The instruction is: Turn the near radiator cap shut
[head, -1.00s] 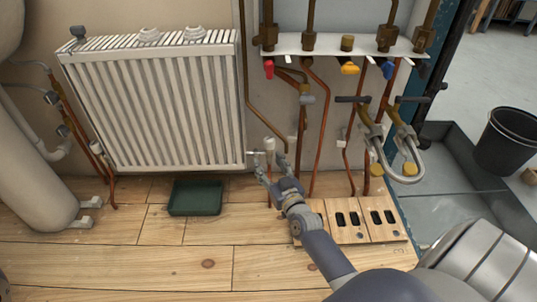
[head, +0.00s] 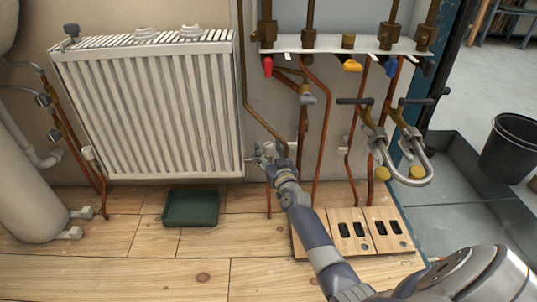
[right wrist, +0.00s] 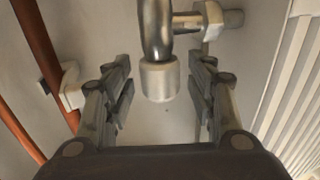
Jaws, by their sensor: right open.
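The near radiator cap is a small white cylinder on the valve at the radiator's lower right corner. In the head view its top (head: 268,149) shows just above my right gripper (head: 273,164), which hides its lower part. In the right wrist view the cap (right wrist: 160,82) hangs between the two open fingers, with a visible gap on each side. No finger appears to touch it. The white ribbed radiator (head: 150,105) stands to the left of the gripper. My left gripper is out of view.
Copper pipes (head: 321,130) run close on the right. A manifold with coloured taps (head: 345,45) is above. A green tray (head: 190,208) lies on the wooden floor below the radiator. A slotted wooden board (head: 355,232) lies beneath my right arm.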

